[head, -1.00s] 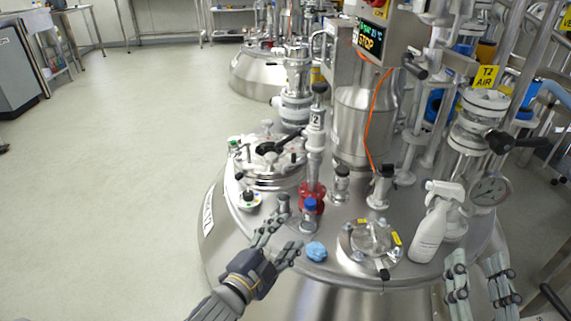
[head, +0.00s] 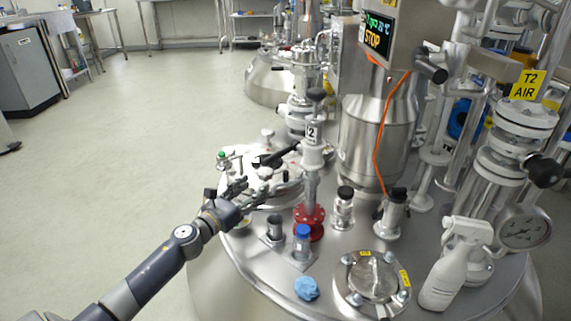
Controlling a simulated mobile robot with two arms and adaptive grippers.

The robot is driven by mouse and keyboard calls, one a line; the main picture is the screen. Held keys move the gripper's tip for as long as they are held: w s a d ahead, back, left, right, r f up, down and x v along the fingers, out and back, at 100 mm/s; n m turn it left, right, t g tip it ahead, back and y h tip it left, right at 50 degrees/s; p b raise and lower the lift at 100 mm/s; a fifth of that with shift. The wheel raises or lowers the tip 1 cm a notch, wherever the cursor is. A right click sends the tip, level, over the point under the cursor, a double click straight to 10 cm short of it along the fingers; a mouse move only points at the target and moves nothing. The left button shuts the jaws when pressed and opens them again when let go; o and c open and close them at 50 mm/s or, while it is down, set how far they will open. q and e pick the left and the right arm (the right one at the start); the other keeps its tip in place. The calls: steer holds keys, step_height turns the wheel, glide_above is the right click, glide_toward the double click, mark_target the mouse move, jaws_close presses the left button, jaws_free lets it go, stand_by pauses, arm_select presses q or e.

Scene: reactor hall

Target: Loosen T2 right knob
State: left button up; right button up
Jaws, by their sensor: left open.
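The round hatch lid (head: 285,189) of the steel vessel sits left of centre on the vessel top, with a black handle (head: 274,158) across it. A green-topped knob (head: 222,155) stands at the hatch's left edge, and a metal knob (head: 268,133) at its back. Knobs on its right side are small and hard to tell apart, so I cannot say which one is the right knob. My left gripper (head: 245,188) is open over the near left part of the hatch, partly hiding it. Whether it touches anything is unclear. My right gripper is out of view.
A red-based valve column (head: 309,215) rises just right of the hatch. Blue-capped bottle (head: 303,240), blue crumpled item (head: 306,288), round sight-glass flange (head: 373,276) and white spray bottle (head: 454,265) occupy the vessel's front. Open floor lies left.

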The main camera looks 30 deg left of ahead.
arm_select(q)
steer(key=shift+w+d+r+b, duration=0.1)
steer(key=shift+w+b, duration=0.45)
steer(key=shift+w, duration=2.2)
steer(key=shift+w+d+r+b, duration=0.1)
steer(key=shift+w+b, duration=0.4)
steer(key=shift+w, duration=2.2)
steer(key=shift+c, duration=0.3)
steer(key=c, duration=0.9)
steer(key=shift+c, duration=0.4)
steer(key=shift+d+f, duration=0.1)
steer(key=shift+f, duration=0.05)
steer(key=shift+c, duration=0.5)
